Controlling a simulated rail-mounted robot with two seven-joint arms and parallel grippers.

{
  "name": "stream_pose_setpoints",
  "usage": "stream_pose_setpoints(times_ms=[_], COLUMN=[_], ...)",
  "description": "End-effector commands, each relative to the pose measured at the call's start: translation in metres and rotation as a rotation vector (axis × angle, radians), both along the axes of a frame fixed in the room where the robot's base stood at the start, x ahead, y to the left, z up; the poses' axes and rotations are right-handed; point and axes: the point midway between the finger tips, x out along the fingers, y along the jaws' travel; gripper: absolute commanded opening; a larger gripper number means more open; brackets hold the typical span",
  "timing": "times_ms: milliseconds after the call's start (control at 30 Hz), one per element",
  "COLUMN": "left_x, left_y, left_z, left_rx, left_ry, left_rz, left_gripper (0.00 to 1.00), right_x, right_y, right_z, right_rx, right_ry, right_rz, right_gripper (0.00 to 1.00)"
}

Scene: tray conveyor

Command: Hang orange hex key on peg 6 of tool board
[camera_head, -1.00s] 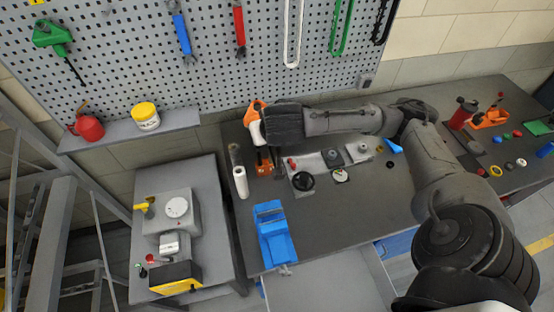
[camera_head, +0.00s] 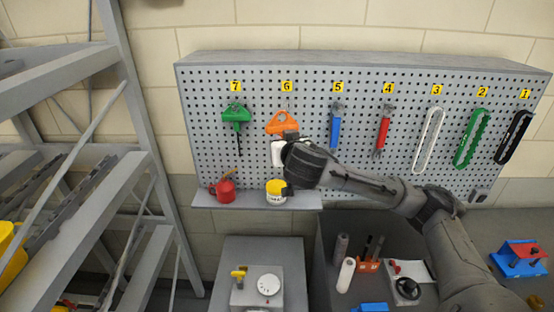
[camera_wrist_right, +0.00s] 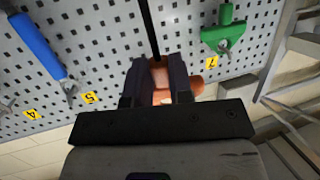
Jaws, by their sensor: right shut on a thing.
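The orange hex key (camera_head: 282,121) is at the tool board (camera_head: 260,160), just below the yellow label 6 (camera_head: 287,86). My right gripper (camera_head: 290,135) is shut on its orange handle. In the wrist view my right gripper (camera_wrist_right: 160,75) has its dark fingers on either side of the orange handle (camera_wrist_right: 193,84), and the black rod (camera_wrist_right: 149,30) reaches out past the fingertips. Peg 6 is hidden, and I cannot tell whether the key touches it. My left gripper is not in view.
Below, a shelf (camera_head: 305,200) holds a red can (camera_head: 224,190) and a yellow-white tub (camera_head: 276,193).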

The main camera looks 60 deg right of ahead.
Motion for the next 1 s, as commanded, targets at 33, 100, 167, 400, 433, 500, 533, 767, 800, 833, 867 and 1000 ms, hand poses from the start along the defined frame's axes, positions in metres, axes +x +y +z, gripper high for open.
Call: stream_pose_setpoints(times_ms=[33,100,167,400,433,500,533,767,800,833,867,1000], left_x=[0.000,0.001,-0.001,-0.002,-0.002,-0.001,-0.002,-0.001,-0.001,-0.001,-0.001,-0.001], left_y=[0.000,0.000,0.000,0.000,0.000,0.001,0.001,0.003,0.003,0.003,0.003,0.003], left_z=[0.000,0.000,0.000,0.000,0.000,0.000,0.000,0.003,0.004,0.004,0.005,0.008], left_rx=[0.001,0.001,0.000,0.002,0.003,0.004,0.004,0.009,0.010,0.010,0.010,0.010], left_ry=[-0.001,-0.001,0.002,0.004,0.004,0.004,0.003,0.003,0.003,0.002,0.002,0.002], left_rz=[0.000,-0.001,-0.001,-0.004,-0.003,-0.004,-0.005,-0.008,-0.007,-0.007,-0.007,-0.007], left_gripper=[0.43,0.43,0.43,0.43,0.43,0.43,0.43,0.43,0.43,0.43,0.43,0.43], right_x=[-0.001,-0.001,-0.001,-0.001,-0.001,0.000,0.000,0.006,0.007,0.008,0.009,0.013], right_y=[0.000,-0.001,-0.001,-0.001,-0.001,-0.002,-0.002,-0.011,-0.013,-0.014,-0.016,-0.023], right_z=[0.001,0.002,0.001,0.002,0.003,0.003,0.003,0.002,0.002,0.002,0.002,0.001], right_rx=[-0.024,-0.055,-0.078,-0.144,-0.148,-0.155,-0.155,-0.157,-0.157,-0.156,-0.156,-0.156], right_ry=[-0.022,-0.053,-0.078,-0.151,-0.156,-0.163,-0.164,-0.164,-0.164,-0.165,-0.165,-0.165], right_rz=[-0.002,0.000,0.001,0.003,0.003,0.002,0.002,0.001,0.002,0.002,0.002,0.002], right_gripper=[0.00,0.00,0.00,0.00,0.00,0.00,0.00,0.00,0.00,0.00,0.00,0.00])
